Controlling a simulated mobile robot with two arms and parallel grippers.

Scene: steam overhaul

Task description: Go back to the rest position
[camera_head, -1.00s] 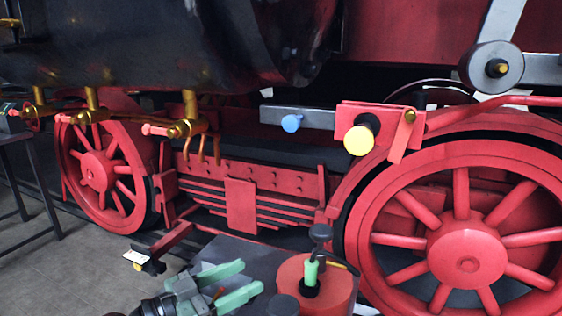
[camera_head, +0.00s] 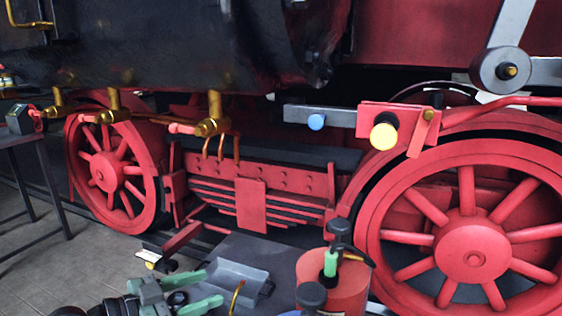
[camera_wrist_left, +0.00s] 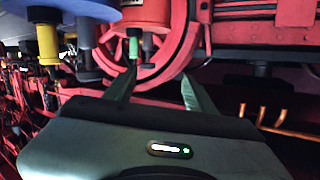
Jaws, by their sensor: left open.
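My left gripper (camera_head: 213,288) is low in the head view, left of centre, with its two green fingers apart and nothing between them. In the left wrist view the two fingers (camera_wrist_left: 157,78) also stand apart and empty. The gripper appears in front of a dark work surface (camera_head: 235,246), left of a red canister (camera_head: 335,285). My right gripper is in neither view.
A grey tray (camera_head: 238,280) lies beside the fingers. A large red wheel (camera_head: 472,245) stands at the right and a smaller one (camera_head: 110,176) at the left, under the dark boiler. A dark stand (camera_head: 35,140) is at the left edge. Grey floor (camera_head: 92,262) shows lower left.

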